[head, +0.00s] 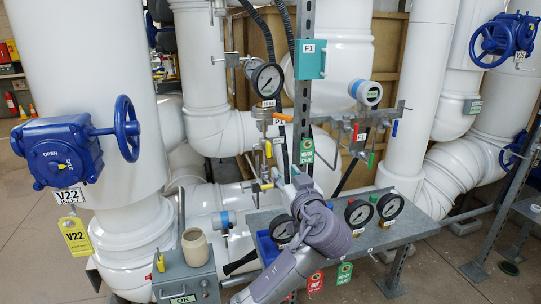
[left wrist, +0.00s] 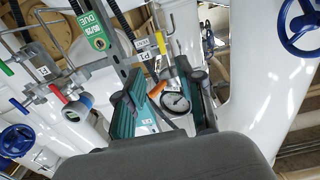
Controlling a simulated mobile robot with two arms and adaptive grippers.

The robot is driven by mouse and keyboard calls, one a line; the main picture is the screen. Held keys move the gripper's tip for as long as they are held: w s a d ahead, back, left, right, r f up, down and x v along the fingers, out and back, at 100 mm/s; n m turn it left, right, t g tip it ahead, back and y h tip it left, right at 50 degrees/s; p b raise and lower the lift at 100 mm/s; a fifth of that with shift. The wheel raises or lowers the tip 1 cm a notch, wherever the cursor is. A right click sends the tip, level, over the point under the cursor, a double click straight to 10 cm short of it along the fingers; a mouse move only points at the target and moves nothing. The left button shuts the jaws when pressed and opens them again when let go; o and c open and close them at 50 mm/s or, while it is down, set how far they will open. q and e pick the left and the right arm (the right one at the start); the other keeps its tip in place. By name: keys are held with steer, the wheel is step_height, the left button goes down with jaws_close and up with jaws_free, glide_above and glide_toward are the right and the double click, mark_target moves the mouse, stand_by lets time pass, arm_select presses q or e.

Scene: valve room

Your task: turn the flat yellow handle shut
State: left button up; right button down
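In the head view a yellow handle (head: 268,149) hangs on the thin piping below the upper gauge, left of a green tag. A second yellow handle (head: 266,185) lies lower, by the small pipework. I cannot tell which is the flat one meant. In the left wrist view, seen upside down, a yellow handle (left wrist: 161,42) shows beyond my fingers. My left gripper (head: 298,178) is in front of the piping, right of the handles; its fingertips are hard to see there. In the wrist view my left gripper (left wrist: 165,100) is open and empty, with the fingers wide apart. My right gripper is out of view.
An upper gauge (head: 267,80) and an orange handle (head: 283,117) sit close above. A steel post (head: 304,90) with a teal box (head: 310,59) rises behind my gripper. A bench (head: 415,226) with gauges stands right. A blue handwheel (head: 126,128) juts out left.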

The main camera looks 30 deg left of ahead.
mark_target(270, 150)
arm_select(q)
steer(key=p+x, duration=0.1)
steer(key=x, duration=0.5)
steer(key=p+x, duration=0.1)
steer(key=x, duration=0.5)
steer(key=shift+a+r, duration=0.25)
steer(key=shift+a, duration=0.05)
steer(key=shift+w+a+f, duration=0.1)
steer(key=shift+w+a, duration=0.35)
jaws_close()
